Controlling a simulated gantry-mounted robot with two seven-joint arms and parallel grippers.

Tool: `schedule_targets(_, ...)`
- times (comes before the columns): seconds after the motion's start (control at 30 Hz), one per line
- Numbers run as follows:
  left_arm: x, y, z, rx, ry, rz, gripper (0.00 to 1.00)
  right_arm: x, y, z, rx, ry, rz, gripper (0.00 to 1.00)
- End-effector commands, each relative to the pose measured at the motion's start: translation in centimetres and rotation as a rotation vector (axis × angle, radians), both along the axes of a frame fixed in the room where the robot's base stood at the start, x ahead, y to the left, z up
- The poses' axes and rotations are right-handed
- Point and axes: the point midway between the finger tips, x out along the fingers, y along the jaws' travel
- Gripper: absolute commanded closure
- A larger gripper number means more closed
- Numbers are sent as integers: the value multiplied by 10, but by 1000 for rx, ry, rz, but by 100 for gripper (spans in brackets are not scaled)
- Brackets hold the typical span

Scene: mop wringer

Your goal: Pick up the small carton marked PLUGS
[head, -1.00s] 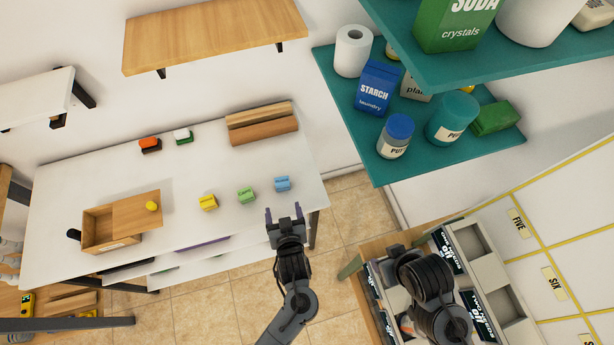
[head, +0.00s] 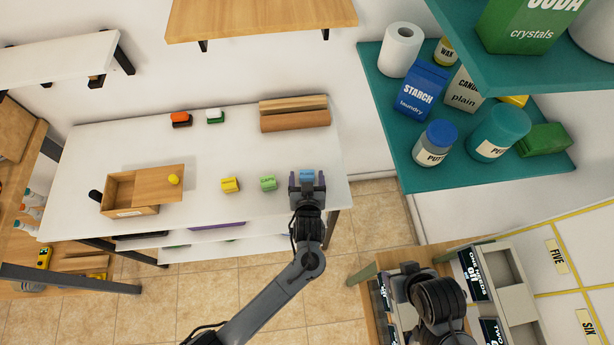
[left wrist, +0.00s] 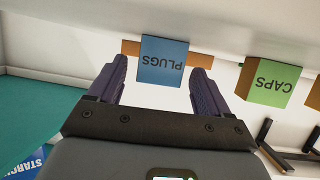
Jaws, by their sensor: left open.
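The small blue carton (head: 307,174) stands near the right end of the white table (head: 330,150). In the left wrist view the carton (left wrist: 162,62) shows its PLUGS label upside down. My left gripper (head: 307,180) is open, its dark fingers reaching to either side of the carton. In the left wrist view the gripper (left wrist: 160,80) has a finger on each side of the carton's lower part, with gaps visible.
A green carton (head: 268,183) marked CAPS stands left of the blue one, then a yellow carton (head: 230,185). Rolls or bars (head: 295,121) lie behind. A teal shelf (head: 425,178) with jars and boxes is to the right. A wooden box (head: 130,208) sits further left.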

Motion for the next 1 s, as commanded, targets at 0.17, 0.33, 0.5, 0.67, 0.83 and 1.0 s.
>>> schedule_targets(0.17,20,-1,-10,2,-2,0,21,0,0,-3,0,0,-1,46)
schedule_targets(0.33,32,-1,-15,1,-1,0,21,0,1,-4,3,-1,-3,46)
schedule_targets(0.5,34,-1,-17,0,0,-1,21,0,2,-4,8,-1,-6,46)
schedule_targets(0.67,34,-1,-16,0,0,-1,27,0,3,-4,11,0,-8,46)
schedule_targets(0.83,34,0,-16,0,0,0,53,0,3,-4,12,0,-8,46)
schedule_targets(1.0,34,0,-16,0,0,0,77,0,3,-4,12,0,-8,46)
